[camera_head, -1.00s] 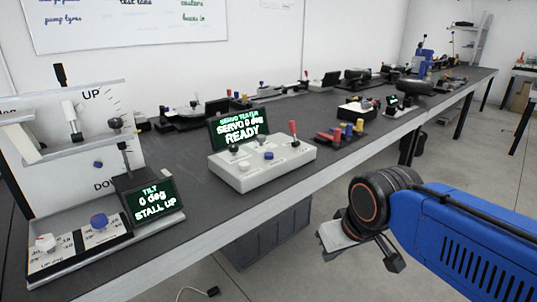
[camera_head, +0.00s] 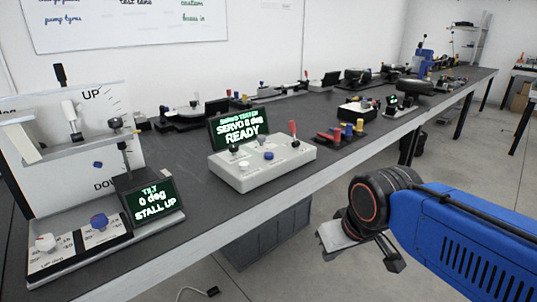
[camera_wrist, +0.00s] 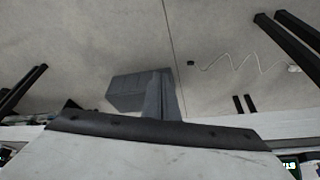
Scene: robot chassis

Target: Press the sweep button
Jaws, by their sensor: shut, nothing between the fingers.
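A pale grey servo tester box (camera_head: 286,167) stands on the bench in the middle of the head view. Its dark screen (camera_head: 236,130) shows green text naming a servo tester and READY. A blue button (camera_head: 269,156), a light button (camera_head: 244,166) and a red-topped lever (camera_head: 293,129) sit on its top. No sweep label is readable. My gripper (camera_head: 343,236) is shut and empty, in front of the bench at lower right, well apart from the box. Its fingertips are hard to make out. The wrist view shows neither the box nor its buttons.
A tray of coloured handles (camera_head: 340,133) lies right of the tester. The floor in front is open.

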